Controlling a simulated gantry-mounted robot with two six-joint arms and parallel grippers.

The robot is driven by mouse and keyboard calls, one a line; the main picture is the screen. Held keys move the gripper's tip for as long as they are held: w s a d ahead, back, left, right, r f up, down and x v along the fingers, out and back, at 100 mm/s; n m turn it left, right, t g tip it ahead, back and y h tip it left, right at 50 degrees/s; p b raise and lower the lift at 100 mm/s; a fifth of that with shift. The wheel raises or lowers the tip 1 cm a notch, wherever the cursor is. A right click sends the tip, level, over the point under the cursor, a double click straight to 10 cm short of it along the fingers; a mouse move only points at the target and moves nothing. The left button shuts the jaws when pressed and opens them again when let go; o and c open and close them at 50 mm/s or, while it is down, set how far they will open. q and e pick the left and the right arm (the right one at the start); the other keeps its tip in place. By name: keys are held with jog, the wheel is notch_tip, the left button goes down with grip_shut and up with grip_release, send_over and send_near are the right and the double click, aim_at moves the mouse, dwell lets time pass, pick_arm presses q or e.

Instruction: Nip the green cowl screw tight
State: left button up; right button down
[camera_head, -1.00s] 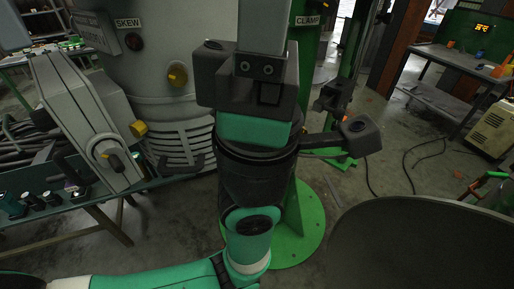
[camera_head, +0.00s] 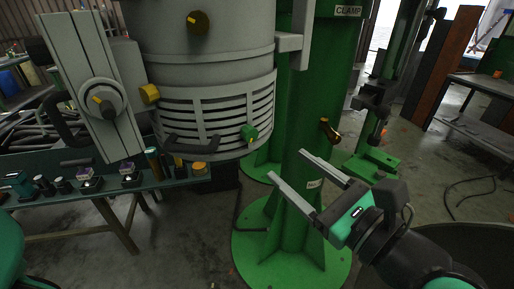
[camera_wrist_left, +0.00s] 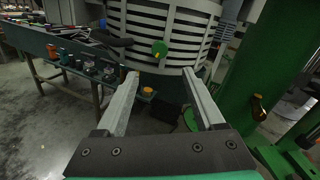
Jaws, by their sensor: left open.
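The green cowl screw (camera_head: 249,133) is a small green knob on the lower right of the slotted grey cowl (camera_head: 205,118). In the left wrist view the screw (camera_wrist_left: 159,49) is ahead of and above the fingertips, centred between the fingers. My left gripper (camera_head: 290,167) is at the lower right in the head view, its fingers pointing up and left toward the cowl. It is open and empty, its fingertips apart from the screw. In the left wrist view both fingers of the gripper (camera_wrist_left: 160,75) are widely spread. My right gripper is not visible.
The green clamp column (camera_head: 303,130) stands right of the cowl, close behind my gripper, with a brass handle (camera_head: 328,130). A workbench (camera_head: 110,190) with several small parts is at the left. A dark curved handle (camera_head: 193,146) sticks out from the cowl.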

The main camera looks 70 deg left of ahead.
aim_at(252, 136)
pick_arm(q)
jog(key=b+x, duration=0.2)
jog(key=x, duration=0.8)
jog(key=shift+s+a+b, duration=0.15)
jog(key=shift+a+b, duration=0.15)
jog(key=shift+a, duration=0.35)
grip_shut()
